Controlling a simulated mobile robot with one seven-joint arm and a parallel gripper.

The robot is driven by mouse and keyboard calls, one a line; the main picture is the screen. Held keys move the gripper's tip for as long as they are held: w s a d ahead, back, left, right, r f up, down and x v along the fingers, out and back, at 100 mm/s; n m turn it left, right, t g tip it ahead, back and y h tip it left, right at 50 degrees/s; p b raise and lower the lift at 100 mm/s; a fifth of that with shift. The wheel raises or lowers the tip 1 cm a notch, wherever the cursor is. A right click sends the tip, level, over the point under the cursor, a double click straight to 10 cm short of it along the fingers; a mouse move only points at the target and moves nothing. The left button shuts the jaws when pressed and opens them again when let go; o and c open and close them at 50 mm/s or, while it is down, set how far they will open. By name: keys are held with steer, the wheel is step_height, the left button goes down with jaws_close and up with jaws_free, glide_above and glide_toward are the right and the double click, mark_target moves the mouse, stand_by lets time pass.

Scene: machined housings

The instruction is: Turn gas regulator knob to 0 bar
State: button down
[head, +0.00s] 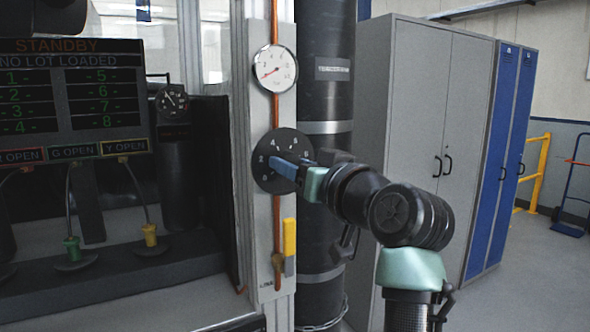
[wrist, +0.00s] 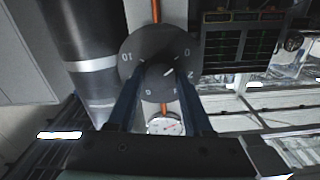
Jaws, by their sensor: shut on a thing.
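The regulator's round dark dial plate (head: 287,141) with white numbers is on a pale upright panel in the head view. In the wrist view the dial plate (wrist: 140,45) appears upside down, with 0, 2 and 10 readable. The dark knob (wrist: 156,71) is at its centre, and a short white mark on it lies near the 2. My gripper (wrist: 158,77) is shut on the knob, one blue finger on each side. In the head view my gripper (head: 287,168) reaches in from the right and hides the knob.
A white pressure gauge (head: 274,68) with a red needle is above the dial; the needle points lower left. A yellow-handled valve (head: 290,238) hangs below. A dark cylinder (head: 325,95) stands close behind, and grey lockers (head: 420,100) stand to the right.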

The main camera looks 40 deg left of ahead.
stand_by(0.3)
steer(key=shift+c, duration=1.5)
jaws_free()
steer(key=b+v, duration=0.2)
steer(key=v, duration=1.1)
